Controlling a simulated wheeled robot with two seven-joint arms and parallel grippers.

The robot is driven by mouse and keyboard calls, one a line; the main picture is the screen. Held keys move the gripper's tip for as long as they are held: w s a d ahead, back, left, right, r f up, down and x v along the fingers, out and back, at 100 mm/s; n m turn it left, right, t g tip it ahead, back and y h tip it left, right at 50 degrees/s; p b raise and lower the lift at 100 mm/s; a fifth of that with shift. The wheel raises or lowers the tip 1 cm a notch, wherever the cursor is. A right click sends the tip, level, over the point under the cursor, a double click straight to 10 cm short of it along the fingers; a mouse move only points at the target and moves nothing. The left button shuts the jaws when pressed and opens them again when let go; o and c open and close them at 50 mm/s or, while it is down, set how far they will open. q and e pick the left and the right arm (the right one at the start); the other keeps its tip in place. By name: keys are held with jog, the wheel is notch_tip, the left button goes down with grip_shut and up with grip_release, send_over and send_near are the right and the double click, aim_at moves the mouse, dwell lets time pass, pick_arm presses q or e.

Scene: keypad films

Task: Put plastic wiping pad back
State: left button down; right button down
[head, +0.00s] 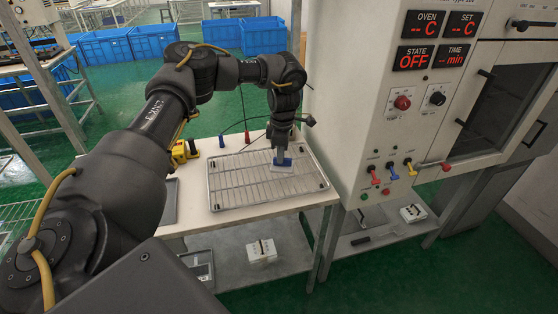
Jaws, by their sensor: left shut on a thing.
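The plastic wiping pad (283,166) is small, with a blue upper part and a pale, flat underside. It is at the right half of the wire rack tray (235,190) on the white table. My left gripper (281,153) points down from above and is shut on the pad's blue part. I cannot tell whether the pad touches the rack or hangs just above it. The fingertips are small and partly hidden. My right gripper is not in view.
The oven cabinet (365,90) rises close on the right, with knobs and coloured levers. A lower shelf (225,250) holds small boxes. Blue crates (152,40) stand far back.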

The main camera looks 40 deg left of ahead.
pick_arm(q)
jog(key=shift+w+a+f, duration=0.25)
jog(key=shift+a+f, duration=0.1)
jog(key=shift+f, duration=0.15)
jog(key=shift+w+a+f, duration=0.25)
jog(key=shift+a+f, duration=0.05)
jog(key=shift+f, duration=0.15)
jog(key=shift+w+a+f+p, duration=0.1)
jog(key=shift+a+f+p, duration=0.2)
jog(key=shift+f, duration=0.1)
notch_tip(320, 180, down, 2)
jog(key=shift+f, duration=0.45)
jog(key=shift+d+f, duration=0.1)
jog(key=shift+f, duration=0.05)
jog(key=c, duration=1.5)
grip_release()
